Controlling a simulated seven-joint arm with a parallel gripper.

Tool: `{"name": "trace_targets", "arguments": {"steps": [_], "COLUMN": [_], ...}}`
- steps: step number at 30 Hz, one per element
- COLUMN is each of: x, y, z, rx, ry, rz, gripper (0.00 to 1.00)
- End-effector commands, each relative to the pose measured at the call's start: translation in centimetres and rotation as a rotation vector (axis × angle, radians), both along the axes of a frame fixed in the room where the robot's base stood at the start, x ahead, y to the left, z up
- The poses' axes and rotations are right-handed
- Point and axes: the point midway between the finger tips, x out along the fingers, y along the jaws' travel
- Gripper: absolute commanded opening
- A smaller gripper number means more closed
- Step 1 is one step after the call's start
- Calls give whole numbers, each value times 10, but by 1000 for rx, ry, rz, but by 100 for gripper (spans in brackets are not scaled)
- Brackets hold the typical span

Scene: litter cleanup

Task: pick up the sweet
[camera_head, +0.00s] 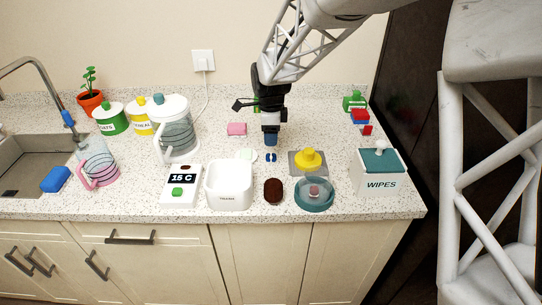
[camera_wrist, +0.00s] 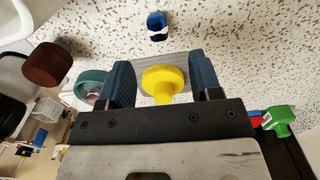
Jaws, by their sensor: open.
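A small blue piece with a white band, which looks like the sweet (camera_head: 271,157), lies on the speckled counter just in front of my gripper (camera_head: 271,139). In the wrist view the sweet (camera_wrist: 157,26) is at the top, beyond the fingertips and apart from them. My gripper (camera_wrist: 164,82) is open and empty above the counter. A yellow knob on a grey plate (camera_wrist: 163,84) shows between the fingers, lower down. Nothing hides the sweet.
A wipes box (camera_head: 380,174) stands right; a kettle (camera_head: 176,130) stands left.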

Motion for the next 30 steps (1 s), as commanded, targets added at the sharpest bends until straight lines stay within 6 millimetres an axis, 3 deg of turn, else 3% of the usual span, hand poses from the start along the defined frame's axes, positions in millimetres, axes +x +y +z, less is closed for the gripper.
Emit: {"name": "trace_targets", "arguments": {"steps": [7, 17, 30], "x": [0, -1, -1], "y": [0, 0, 0], "z": [-3, -25, -30], "rx": [0, 0, 0], "ry": [0, 0, 1], "rz": [1, 2, 2], "gripper": [58, 58, 58]}}
